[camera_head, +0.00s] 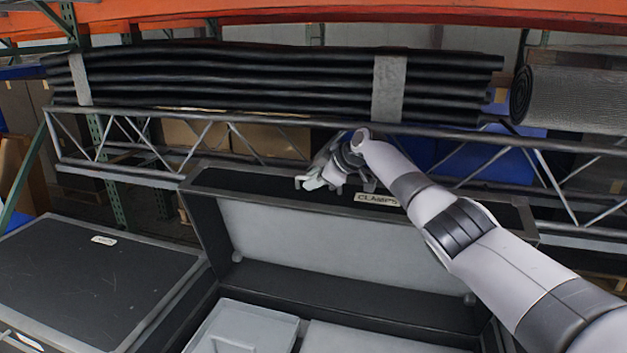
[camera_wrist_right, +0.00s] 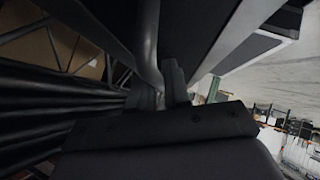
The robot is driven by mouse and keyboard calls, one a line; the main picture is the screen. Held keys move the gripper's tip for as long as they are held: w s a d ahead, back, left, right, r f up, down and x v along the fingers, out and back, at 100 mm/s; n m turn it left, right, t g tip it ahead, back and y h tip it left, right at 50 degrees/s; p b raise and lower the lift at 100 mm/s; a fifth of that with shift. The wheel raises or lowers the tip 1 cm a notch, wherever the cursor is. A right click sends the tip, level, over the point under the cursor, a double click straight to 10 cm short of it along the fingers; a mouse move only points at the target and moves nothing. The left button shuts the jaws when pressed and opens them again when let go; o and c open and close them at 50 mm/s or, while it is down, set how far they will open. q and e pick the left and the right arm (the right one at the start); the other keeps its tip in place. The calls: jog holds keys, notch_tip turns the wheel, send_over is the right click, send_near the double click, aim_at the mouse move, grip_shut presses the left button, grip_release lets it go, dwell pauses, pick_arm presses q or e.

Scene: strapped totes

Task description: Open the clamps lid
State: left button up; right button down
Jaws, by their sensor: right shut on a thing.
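The clamps tote (camera_head: 340,285) stands in the middle of the head view with its lid (camera_head: 265,195) raised, leaning up at the back. A label reading CLAMPS (camera_head: 377,199) shows on the lid. My right gripper (camera_head: 318,180) is at the lid's upper edge, left of the label. The exact grip is partly hidden. My left gripper is not in view.
Grey inner boxes (camera_head: 245,330) sit inside the tote. A closed black tote (camera_head: 90,275) stands to the left. Behind the lid are a metal truss (camera_head: 230,120), a strapped bundle of black tubes (camera_head: 270,80) and a dark roll (camera_head: 575,98).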

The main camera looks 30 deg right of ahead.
jog(key=c, duration=1.2)
grip_release()
jog(key=shift+a+f, duration=0.15)
jog(key=shift+f, duration=0.05)
jog(key=shift+s+r, duration=0.1)
jog(key=shift+r, duration=0.05)
jog(key=shift+v, duration=3.2)
jog(key=shift+s+d+r, duration=0.15)
jog(key=shift+s+d, duration=0.05)
